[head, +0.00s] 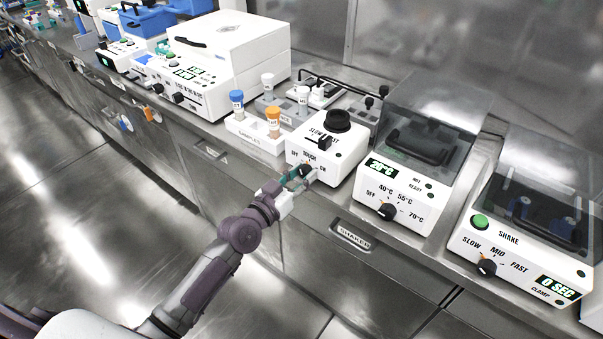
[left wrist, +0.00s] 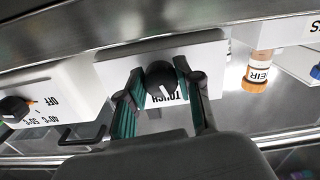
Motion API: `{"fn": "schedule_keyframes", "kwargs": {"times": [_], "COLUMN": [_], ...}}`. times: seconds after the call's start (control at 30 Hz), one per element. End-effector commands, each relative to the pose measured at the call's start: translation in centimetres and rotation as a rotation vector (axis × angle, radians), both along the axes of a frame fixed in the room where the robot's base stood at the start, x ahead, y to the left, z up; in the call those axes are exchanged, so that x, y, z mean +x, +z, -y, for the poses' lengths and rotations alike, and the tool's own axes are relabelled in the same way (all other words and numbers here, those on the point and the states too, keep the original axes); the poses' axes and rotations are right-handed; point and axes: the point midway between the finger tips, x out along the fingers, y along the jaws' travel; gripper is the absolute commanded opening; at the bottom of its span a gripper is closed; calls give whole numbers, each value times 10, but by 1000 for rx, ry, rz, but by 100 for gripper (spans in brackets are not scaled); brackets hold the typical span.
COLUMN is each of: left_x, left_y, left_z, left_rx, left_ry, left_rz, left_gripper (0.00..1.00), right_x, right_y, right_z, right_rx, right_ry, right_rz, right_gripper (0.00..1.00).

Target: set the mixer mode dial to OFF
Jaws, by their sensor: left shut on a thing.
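The mixer (head: 325,146) is a white box with a black cup on top and SLOW and FAST printed on its upper face. Its mode dial (head: 304,170) is a black knob on the front, with OFF at left, TOUCH above and ON at right. In the left wrist view the dial (left wrist: 160,76) shows a white pointer mark directed roughly toward TOUCH, which is upside down there. My left gripper (head: 299,178) is shut on the dial, with a green-padded finger on each side. The fingers partly hide the front labels. My right gripper is not in view.
A heater block (head: 416,190) with its own dial and a shaker (head: 520,245) stand to the right. A white rack (head: 255,140) with capped tubes stands close on the left. A steel drawer front with a SHAKER handle (head: 351,236) lies below the counter edge.

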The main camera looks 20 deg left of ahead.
Motion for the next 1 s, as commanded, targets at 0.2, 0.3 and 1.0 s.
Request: {"fn": "schedule_keyframes", "kwargs": {"times": [0.2, 0.3, 1.0], "left_x": [0, 0, 0], "left_y": [1, 1, 1], "left_z": [1, 1, 1], "left_rx": [-194, -284, -743], "left_ry": [0, 0, 1], "left_rz": [-72, -104, -270], "left_gripper": [0, 0, 0], "right_x": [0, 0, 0], "right_y": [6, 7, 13], "right_z": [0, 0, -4], "right_rx": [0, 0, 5], "right_ry": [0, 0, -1], "right_rz": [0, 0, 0], "right_gripper": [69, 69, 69]}}
